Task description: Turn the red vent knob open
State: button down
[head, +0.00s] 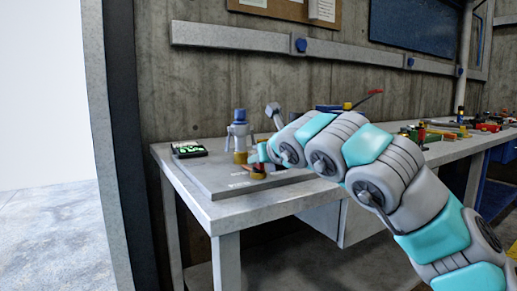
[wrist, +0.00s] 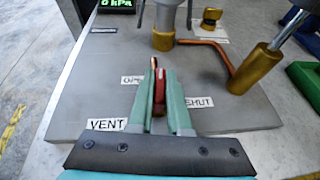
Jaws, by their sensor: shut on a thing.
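The red vent knob (wrist: 159,87) stands on the grey panel plate (wrist: 90,95) in the wrist view. My gripper (wrist: 161,103) is shut on it, with one green finger on each side. The knob's narrow red edge shows between the fingers, and its base is hidden. The knob points roughly away from the wrist camera, between a partly covered label, apparently OPEN (wrist: 132,79), at left and the SHUT label (wrist: 199,102) at right. A VENT label (wrist: 106,124) lies nearer. In the head view, my gripper (head: 261,157) is low over the bench plate.
A digital gauge (head: 189,149) sits at the bench's left; its display reads 0 kPa in the wrist view (wrist: 115,4). A blue-topped metal fitting (head: 239,130) stands beside my gripper. A copper pipe (wrist: 222,55) runs to a brass fitting (wrist: 257,69). Tools (head: 465,127) lie farther right.

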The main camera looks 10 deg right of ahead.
jog(key=shift+r+n+y+p, duration=0.1)
jog(key=shift+n+y+p, duration=0.3)
jog(key=shift+n+y, duration=0.35)
jog(key=shift+g, duration=0.3)
jog(key=c, duration=0.9)
grip_release()
jog(key=shift+o, duration=0.2)
jog(key=shift+p+v, duration=0.35)
jog(key=shift+v, duration=3.45)
jog(key=shift+d, duration=0.1)
